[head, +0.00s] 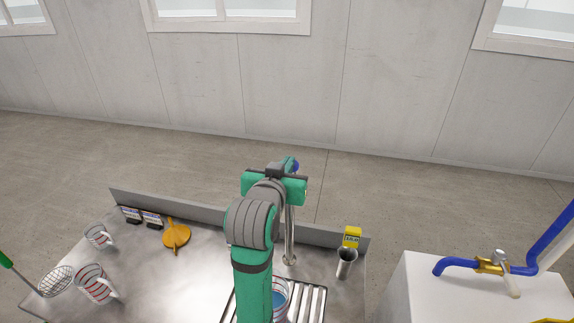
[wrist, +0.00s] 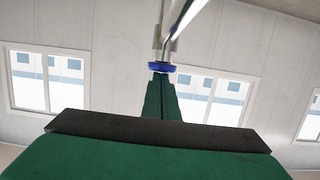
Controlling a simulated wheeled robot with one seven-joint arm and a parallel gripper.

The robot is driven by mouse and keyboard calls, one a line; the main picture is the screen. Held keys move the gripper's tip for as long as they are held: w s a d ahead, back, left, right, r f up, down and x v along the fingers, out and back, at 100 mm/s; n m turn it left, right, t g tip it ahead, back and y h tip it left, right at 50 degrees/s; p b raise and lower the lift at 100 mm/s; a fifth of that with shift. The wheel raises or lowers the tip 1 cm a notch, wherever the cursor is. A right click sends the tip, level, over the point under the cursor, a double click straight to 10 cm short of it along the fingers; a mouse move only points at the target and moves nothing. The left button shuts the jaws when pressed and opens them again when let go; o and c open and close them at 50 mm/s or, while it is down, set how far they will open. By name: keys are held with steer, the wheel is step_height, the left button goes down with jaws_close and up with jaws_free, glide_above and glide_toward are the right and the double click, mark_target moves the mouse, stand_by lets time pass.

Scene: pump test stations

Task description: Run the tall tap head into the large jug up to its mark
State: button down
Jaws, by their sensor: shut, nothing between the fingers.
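The tall tap (head: 290,235) is a shiny metal column on the steel bench, partly hidden by my arm. A blue part (head: 293,164) shows at its top. In the wrist view a blue disc (wrist: 162,67) sits on the pale metal tap (wrist: 184,24). My gripper (wrist: 161,76) is shut and empty, its green fingertips just below or at the disc; I cannot tell whether they touch. A clear jug (head: 288,291) with red marks and blue water inside stands on the slatted grate, mostly hidden by my arm. Its water level against the mark cannot be read.
A metal cup (head: 346,262) and yellow tag (head: 352,237) stand right. A blue-piped white station (head: 420,285) is farther right.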

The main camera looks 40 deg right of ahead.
step_height(320, 180, up, 4)
steer(key=shift+f, duration=0.1)
steer(key=v, duration=1)
